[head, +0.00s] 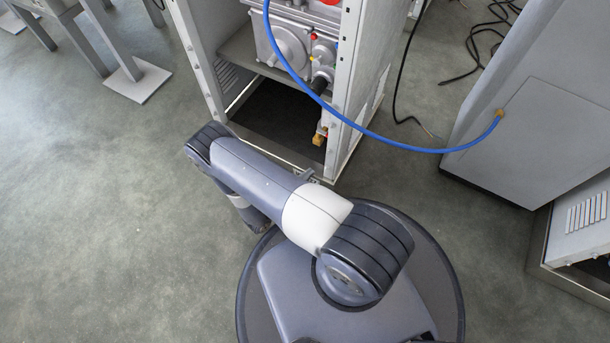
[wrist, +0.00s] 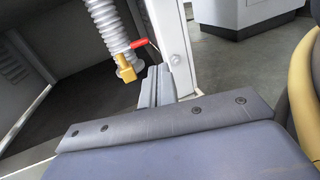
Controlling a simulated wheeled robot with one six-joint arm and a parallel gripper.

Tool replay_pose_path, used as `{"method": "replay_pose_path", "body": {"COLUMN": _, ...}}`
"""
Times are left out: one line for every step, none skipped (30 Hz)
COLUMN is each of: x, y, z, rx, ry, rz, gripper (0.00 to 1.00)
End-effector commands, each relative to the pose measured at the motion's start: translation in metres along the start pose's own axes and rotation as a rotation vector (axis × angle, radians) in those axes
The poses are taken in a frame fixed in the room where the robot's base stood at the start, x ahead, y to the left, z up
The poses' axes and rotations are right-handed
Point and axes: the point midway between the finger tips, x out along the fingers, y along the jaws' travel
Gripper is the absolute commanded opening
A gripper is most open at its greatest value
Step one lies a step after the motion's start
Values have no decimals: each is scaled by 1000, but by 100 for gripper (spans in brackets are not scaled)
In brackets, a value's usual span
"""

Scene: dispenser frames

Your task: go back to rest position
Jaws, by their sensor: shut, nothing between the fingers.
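My gripper (wrist: 155,86) shows in the wrist view as two grey fingers side by side, shut with nothing between them. Its tips point toward the lower part of a white frame post (wrist: 174,45). In the head view my arm reaches left from my base, and most of the gripper is hidden behind it. The dispenser frame (head: 201,62) stands open just ahead of the arm. A brass fitting (wrist: 125,68) hangs at the end of a grey ribbed hose (wrist: 106,22), left of the fingers and apart from them. A red lever (wrist: 139,43) sits beside it.
A blue hose (head: 375,136) arcs from the dispenser frame to a grey cabinet (head: 535,130) at the right. Black cables (head: 487,40) lie on the floor behind. Metal legs with a foot plate (head: 137,82) stand at the upper left. The floor (head: 90,220) at the left is clear.

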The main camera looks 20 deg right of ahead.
Motion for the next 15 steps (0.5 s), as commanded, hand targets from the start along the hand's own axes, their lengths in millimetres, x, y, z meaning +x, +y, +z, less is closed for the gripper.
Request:
{"method": "replay_pose_path", "body": {"x": -3, "y": -1, "z": 0, "rx": -1, "ry": 0, "rz": 2, "gripper": 0}}
{"method": "replay_pose_path", "body": {"x": -5, "y": -1, "z": 0, "rx": -1, "ry": 0, "rz": 2, "gripper": 0}}
{"method": "replay_pose_path", "body": {"x": -6, "y": -2, "z": 0, "rx": 0, "ry": 0, "rz": 1, "gripper": 0}}
{"method": "replay_pose_path", "body": {"x": -7, "y": -2, "z": 0, "rx": 0, "ry": 0, "rz": 1, "gripper": 0}}
{"method": "replay_pose_path", "body": {"x": -7, "y": -2, "z": 0, "rx": 0, "ry": 0, "rz": 0, "gripper": 0}}
{"method": "replay_pose_path", "body": {"x": -8, "y": -3, "z": 0, "rx": 0, "ry": 0, "rz": 0, "gripper": 0}}
{"method": "replay_pose_path", "body": {"x": -8, "y": -3, "z": 0, "rx": 0, "ry": 0, "rz": 0, "gripper": 0}}
{"method": "replay_pose_path", "body": {"x": -8, "y": -3, "z": 0, "rx": 0, "ry": 0, "rz": 0, "gripper": 0}}
{"method": "replay_pose_path", "body": {"x": -8, "y": -3, "z": 0, "rx": 0, "ry": 0, "rz": -1, "gripper": 0}}
{"method": "replay_pose_path", "body": {"x": -8, "y": -3, "z": 0, "rx": 0, "ry": 0, "rz": -1, "gripper": 0}}
{"method": "replay_pose_path", "body": {"x": -8, "y": -3, "z": 0, "rx": 0, "ry": 0, "rz": 0, "gripper": 0}}
{"method": "replay_pose_path", "body": {"x": -8, "y": -3, "z": 0, "rx": 0, "ry": 0, "rz": 0, "gripper": 0}}
{"method": "replay_pose_path", "body": {"x": -8, "y": -3, "z": 0, "rx": 0, "ry": 0, "rz": 0, "gripper": 0}}
{"method": "replay_pose_path", "body": {"x": -7, "y": -2, "z": 0, "rx": 0, "ry": 0, "rz": 0, "gripper": 0}}
{"method": "replay_pose_path", "body": {"x": -7, "y": -2, "z": 0, "rx": 0, "ry": 0, "rz": -1, "gripper": 0}}
